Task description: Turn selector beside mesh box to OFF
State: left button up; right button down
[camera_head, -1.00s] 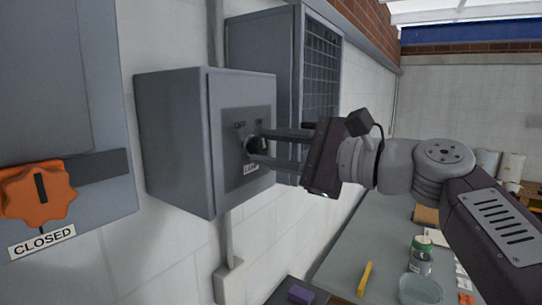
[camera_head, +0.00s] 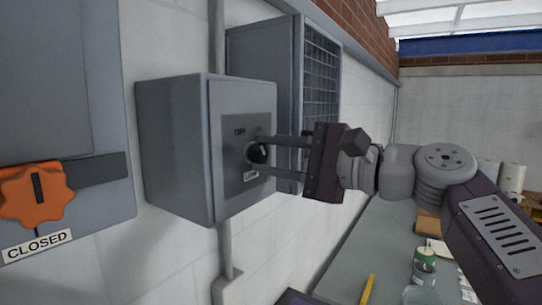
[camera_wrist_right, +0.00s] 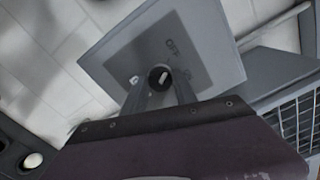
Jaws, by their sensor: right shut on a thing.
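The selector is a round black knob (camera_head: 257,153) with a pale pointer mark, on the dark plate at the front of a grey box (camera_head: 172,150). This box stands beside the mesh box (camera_head: 320,85). Lettering sits above the knob and a small white label below it. My right gripper (camera_head: 262,154) reaches in from the right, its two fingers shut on the knob from either side. In the right wrist view the knob (camera_wrist_right: 160,77) sits between the fingertips, its pale mark slanting; "OFF" lettering is beside it. My left gripper is not in view.
An orange star-shaped handle (camera_head: 36,195) with a CLOSED label (camera_head: 37,245) is on a grey panel at the left. A conduit (camera_head: 229,245) runs below the selector box. A bench (camera_head: 372,250) with a jar (camera_head: 425,265) and a yellow stick (camera_head: 367,290) lies below my right arm.

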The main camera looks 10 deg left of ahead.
jog(key=c, duration=1)
grip_release()
jog(key=shift+f, duration=0.1)
jog(key=b+v, duration=0.3)
jog(key=v, duration=0.6)
